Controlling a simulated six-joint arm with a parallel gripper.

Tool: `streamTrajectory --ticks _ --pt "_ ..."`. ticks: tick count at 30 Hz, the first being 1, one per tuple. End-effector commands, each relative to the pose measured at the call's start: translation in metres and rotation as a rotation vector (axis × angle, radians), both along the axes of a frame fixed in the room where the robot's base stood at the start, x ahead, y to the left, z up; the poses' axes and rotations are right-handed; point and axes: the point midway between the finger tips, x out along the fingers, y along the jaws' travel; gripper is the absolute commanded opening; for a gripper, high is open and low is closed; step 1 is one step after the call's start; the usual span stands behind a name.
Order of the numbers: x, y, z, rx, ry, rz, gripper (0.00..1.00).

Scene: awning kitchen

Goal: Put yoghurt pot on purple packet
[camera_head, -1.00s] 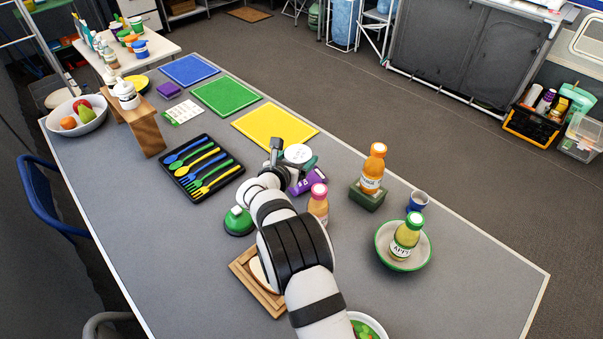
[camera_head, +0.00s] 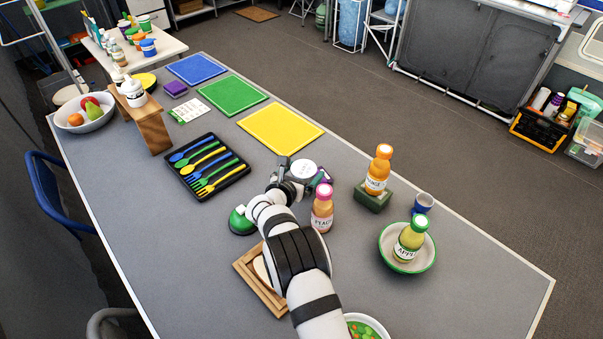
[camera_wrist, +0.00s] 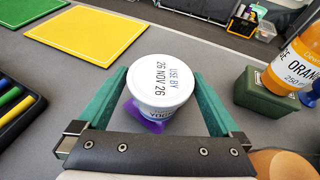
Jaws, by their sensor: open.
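The yoghurt pot (camera_wrist: 158,95), white with a printed "USE BY" lid, stands between the fingers of my gripper (camera_wrist: 160,82) in the wrist view. The green fingers are open, one on each side of the pot. A purple packet (camera_wrist: 147,120) shows under the pot's lower left, and the pot appears to rest on it, mostly hiding it. The exact contact underneath is hidden.
A peach bottle (camera_head: 322,210) stands close to the right of my gripper. An orange bottle (camera_head: 377,172) stands on a green box (camera_head: 372,199). A cutlery tray (camera_head: 224,183) lies to the left. A yellow mat (camera_head: 282,128) lies behind, with bare table beyond the pot.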

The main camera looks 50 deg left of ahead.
Motion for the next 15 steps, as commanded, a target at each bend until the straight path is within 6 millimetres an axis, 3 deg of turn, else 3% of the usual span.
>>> streamTrajectory --ticks 5,15 --pt "-0.018 -0.006 0.011 -0.001 0.001 0.003 1.00" --pt "-0.085 -0.034 0.041 0.001 -0.001 0.003 1.00"
